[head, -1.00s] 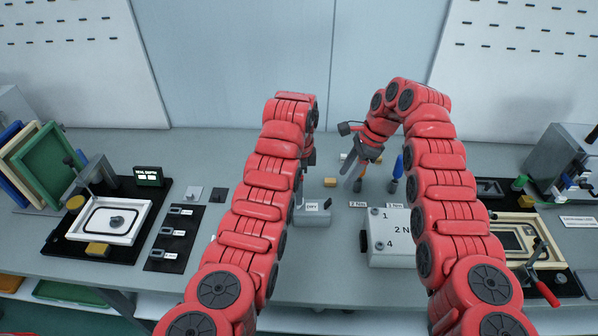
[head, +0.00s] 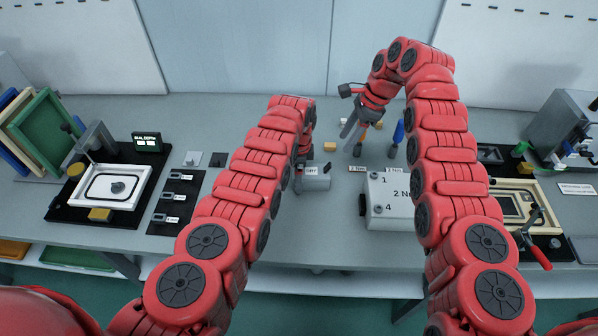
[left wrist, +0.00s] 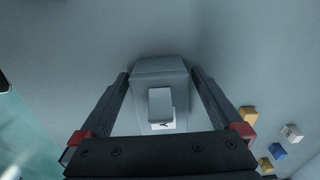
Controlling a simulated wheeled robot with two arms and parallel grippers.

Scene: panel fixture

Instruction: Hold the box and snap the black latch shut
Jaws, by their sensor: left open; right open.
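A small grey box with a label reading DRY (head: 316,183) stands on the bench near the middle of the head view. A small black part (head: 328,170), possibly the latch, shows at its right edge. My left gripper (head: 299,178) is over the box, mostly hidden by its own arm. In the left wrist view its open fingers (left wrist: 160,92) stand on either side of the grey box (left wrist: 158,68), with a lighter raised block on top; contact cannot be told. My right gripper (head: 354,134) is open and empty, pointing down behind and to the right of the box.
A larger white box (head: 398,210) with numbers stands just right of the small box. A yellow block (head: 330,147) lies behind it. A framed fixture (head: 100,190) is at left; a clamp fixture (head: 520,215) is at right. Bench in front of the small box is clear.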

